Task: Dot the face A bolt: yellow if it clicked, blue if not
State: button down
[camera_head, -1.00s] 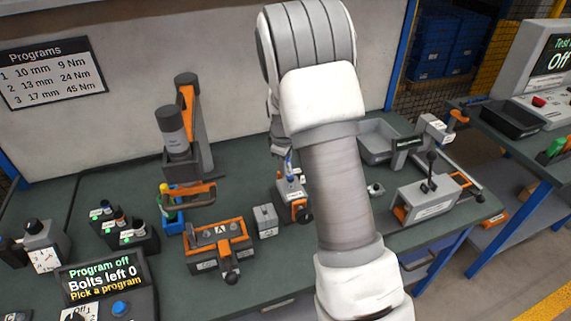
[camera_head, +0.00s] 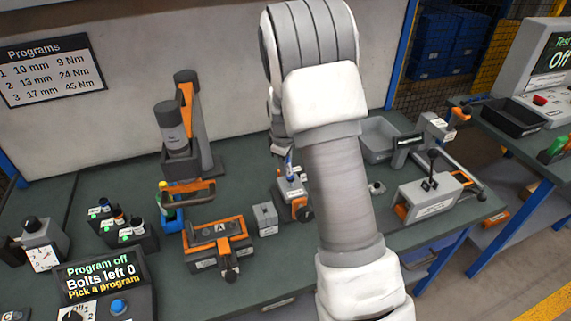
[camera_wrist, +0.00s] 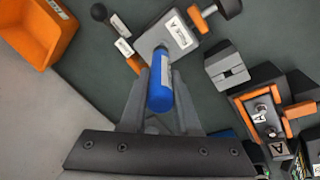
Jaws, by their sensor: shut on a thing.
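My gripper (camera_wrist: 161,78) is shut on a blue marker (camera_wrist: 160,92), which points away from the wrist camera. The marker also shows as a small blue piece in the head view (camera_head: 289,163), above a grey-and-orange clamp block. The fixture marked A (camera_head: 219,229) stands on the bench to the left of the marker. In the wrist view the fixture (camera_wrist: 284,106) is at the right, with two bolt heads on its face. A yellow-capped marker (camera_head: 163,186) stands in the blue holder (camera_head: 172,216) behind the fixture. I see no clear dot on the bolts.
The display (camera_head: 98,276) reads "Program off, Bolts left 0, Pick a program". A small grey block (camera_head: 265,219) stands between fixture and clamp block (camera_head: 293,191). A grey tray (camera_head: 380,140) is at the back right.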

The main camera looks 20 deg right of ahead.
jog(key=shift+f, duration=0.2)
jog(key=shift+r, duration=0.15)
jog(key=shift+r+p, duration=1.65)
jog(key=shift+r, duration=1.3)
jog(key=shift+a, duration=0.1)
